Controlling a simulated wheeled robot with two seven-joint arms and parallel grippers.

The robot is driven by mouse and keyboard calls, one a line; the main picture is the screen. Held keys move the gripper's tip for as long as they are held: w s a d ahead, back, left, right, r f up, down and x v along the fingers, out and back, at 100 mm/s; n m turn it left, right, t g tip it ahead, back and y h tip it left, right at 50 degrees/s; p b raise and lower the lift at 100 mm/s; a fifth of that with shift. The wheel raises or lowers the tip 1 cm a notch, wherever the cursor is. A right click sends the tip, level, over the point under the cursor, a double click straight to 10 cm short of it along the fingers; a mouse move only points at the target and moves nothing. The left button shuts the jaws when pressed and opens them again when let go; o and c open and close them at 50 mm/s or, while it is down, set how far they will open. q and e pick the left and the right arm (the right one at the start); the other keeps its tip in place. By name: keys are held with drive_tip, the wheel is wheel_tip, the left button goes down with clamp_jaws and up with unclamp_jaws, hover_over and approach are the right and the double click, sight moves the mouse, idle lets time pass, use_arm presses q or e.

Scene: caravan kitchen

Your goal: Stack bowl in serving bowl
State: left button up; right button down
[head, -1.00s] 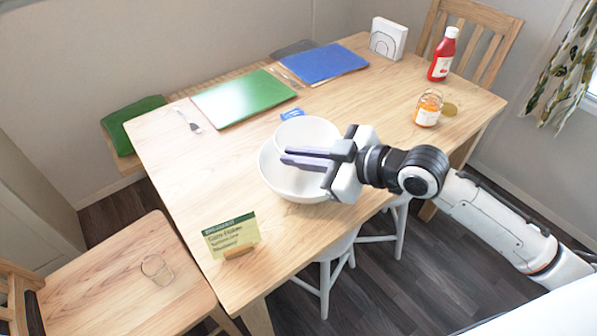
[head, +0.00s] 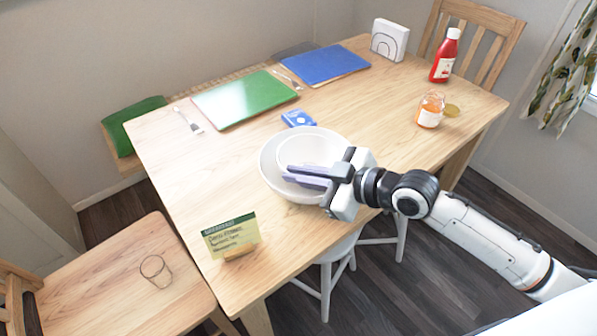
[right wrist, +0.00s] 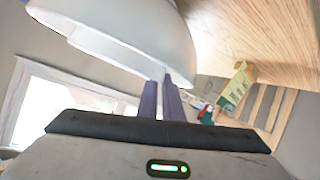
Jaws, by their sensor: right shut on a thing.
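The bowl (head: 308,150) is white and smaller than the white serving bowl (head: 267,168) around it. In the head view it lies within the serving bowl's outline; I cannot tell whether it rests on the bottom. My right gripper (head: 300,177) is shut on the bowl's near rim, its purple fingers reaching in from the right. In the right wrist view the fingers (right wrist: 166,98) meet white curved walls (right wrist: 140,35), which overlap each other. The near side of both bowls is partly hidden by the gripper. My left gripper is not in view.
A blue packet (head: 298,118) lies just behind the bowls. A green mat (head: 243,98) and blue mat (head: 325,64) lie farther back. A sign (head: 231,237) stands front left. A jar (head: 430,110) and ketchup bottle (head: 445,57) stand right.

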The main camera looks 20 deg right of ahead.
drive_tip(key=c, duration=1.9)
unclamp_jaws()
drive_tip(key=shift+r+p, duration=0.3)
drive_tip(key=shift+r, duration=0.2)
drive_tip(key=shift+v, duration=6)
drive_tip(key=shift+r, duration=0.1)
